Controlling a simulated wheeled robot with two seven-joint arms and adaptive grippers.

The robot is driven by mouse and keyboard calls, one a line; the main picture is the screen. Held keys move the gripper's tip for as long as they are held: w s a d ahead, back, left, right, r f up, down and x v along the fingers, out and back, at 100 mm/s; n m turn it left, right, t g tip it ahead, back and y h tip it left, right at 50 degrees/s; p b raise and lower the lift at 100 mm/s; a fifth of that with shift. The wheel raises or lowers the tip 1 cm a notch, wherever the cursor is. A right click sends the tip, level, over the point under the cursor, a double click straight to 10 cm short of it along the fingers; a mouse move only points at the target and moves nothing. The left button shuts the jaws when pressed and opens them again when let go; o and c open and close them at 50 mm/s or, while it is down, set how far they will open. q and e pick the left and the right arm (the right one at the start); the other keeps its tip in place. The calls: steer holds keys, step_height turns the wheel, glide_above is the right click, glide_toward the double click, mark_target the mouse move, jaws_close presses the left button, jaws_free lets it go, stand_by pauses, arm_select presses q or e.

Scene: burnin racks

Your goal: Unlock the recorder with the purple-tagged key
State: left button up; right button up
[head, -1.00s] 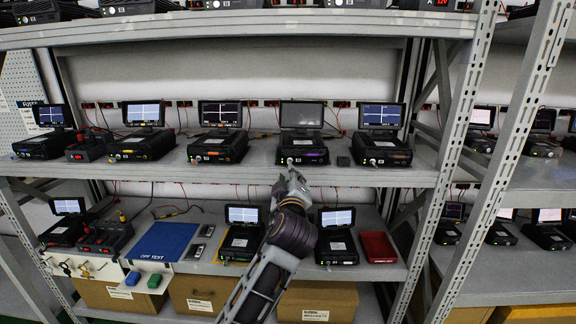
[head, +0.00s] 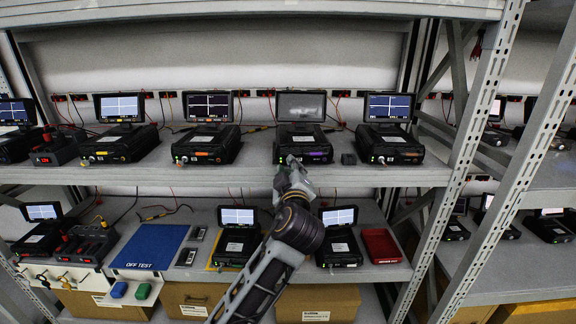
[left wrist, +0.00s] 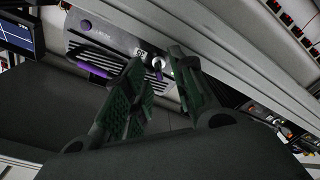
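The recorder with a purple label (head: 316,154) stands on the upper shelf with its screen dark. My left gripper (head: 291,163) is at the left part of its front. In the left wrist view the recorder's front (left wrist: 118,42) shows a purple strip and a round silver lock. A small key-like piece with a purplish part (left wrist: 159,66) is at the lock. My left gripper's two dark green fingers (left wrist: 156,62) are apart, one on each side of this piece. I cannot tell whether they touch it. My right gripper is not in view.
Below are a blue OFF TEST mat (head: 150,246), a red tray (head: 381,246) and a white hook panel (head: 62,279). The shelf above limits height.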

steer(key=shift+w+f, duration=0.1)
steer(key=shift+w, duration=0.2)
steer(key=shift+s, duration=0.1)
